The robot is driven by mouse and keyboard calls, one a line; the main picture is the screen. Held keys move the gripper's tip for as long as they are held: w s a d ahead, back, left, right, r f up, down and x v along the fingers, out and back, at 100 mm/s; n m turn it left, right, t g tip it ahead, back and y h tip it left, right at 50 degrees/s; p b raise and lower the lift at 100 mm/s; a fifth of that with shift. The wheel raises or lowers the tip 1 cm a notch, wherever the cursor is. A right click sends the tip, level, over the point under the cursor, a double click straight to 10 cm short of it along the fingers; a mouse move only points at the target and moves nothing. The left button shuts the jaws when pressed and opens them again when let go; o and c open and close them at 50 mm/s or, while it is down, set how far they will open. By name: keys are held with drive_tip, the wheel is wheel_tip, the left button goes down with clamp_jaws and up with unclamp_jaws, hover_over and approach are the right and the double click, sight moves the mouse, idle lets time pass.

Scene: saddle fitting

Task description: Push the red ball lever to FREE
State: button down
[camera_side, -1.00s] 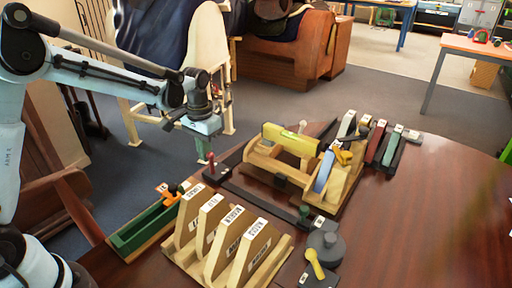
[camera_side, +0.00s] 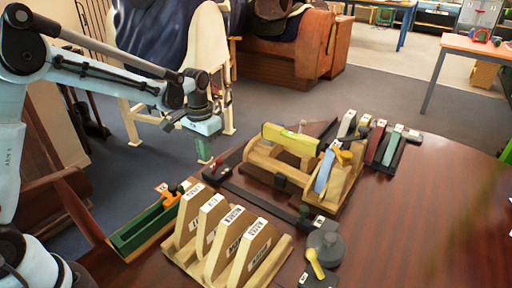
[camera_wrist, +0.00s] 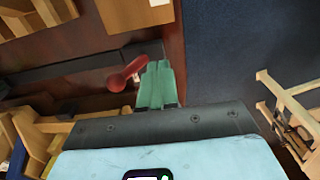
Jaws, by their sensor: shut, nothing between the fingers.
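The red ball lever (camera_wrist: 117,83) shows in the wrist view as a round red knob on a short red stem, lying just left of my fingertips; the stem's far end comes close to the fingers, and I cannot tell if they touch. In the side view its dark base (camera_side: 215,173) sits at the near left corner of the black-railed fixture; the ball is not clear there. My gripper (camera_side: 204,150) has green fingers, pointing down, shut and empty, just above and left of that base. The wrist view also shows the fingers (camera_wrist: 157,85). The FREE marking is not readable.
A wooden fixture with a yellow-green bar (camera_side: 290,139) stands right of my gripper. A labelled wooden rack (camera_side: 240,245) and a green tray (camera_side: 145,228) are in front. A grey round part (camera_side: 325,246) lies right of the rack.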

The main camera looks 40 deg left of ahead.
drive_tip(key=shift+r, duration=0.1)
wheel_tip(320, 180, up, 7)
idle(0.8)
drive_tip(key=s+d+r+t, duration=0.1)
drive_tip(key=s+d+t, duration=0.1)
drive_tip(key=s, duration=0.5)
drive_tip(key=s+d+t, duration=0.2)
drive_tip(key=s+t, duration=0.3)
drive_tip(key=s, duration=0.3)
drive_tip(key=shift+s+r, duration=0.15)
drive_tip(key=shift+r, duration=0.2)
